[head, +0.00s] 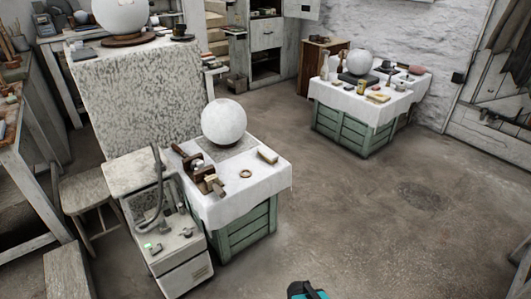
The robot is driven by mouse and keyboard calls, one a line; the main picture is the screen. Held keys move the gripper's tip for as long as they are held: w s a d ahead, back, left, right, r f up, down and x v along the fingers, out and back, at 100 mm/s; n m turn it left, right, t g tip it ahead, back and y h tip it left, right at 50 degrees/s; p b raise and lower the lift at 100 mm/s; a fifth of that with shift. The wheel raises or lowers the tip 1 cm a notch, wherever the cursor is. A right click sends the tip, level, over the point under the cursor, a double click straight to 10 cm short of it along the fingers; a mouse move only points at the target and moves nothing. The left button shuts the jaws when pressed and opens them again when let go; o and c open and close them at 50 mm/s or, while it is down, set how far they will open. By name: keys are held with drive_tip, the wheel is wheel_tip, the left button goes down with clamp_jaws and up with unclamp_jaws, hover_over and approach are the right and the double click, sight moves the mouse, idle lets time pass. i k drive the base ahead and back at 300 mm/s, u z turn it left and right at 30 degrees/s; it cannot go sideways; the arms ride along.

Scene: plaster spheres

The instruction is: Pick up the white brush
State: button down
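I cannot pick out a white brush for certain; the small things are too small to tell. The near table with a white cloth (240,205) carries a pale block-shaped thing (267,155), a small ring (245,173) and brown wooden tools (196,163). The far table with a white cloth (345,100) carries several small things, among them a yellowish flat piece (378,98). Any of the pale pieces could be the brush. A teal and black part of my own body shows at the bottom edge. No gripper fingers show.
A white sphere (224,122) stands on the near table, another sphere (359,62) on the far table. A grey machine cabinet (165,240) stands left of the near table, with a stool (92,195) beyond. The concrete floor (380,220) at right is clear.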

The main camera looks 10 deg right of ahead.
sight(268, 154)
drive_tip(key=i, duration=0.85)
drive_tip(key=z, duration=0.05)
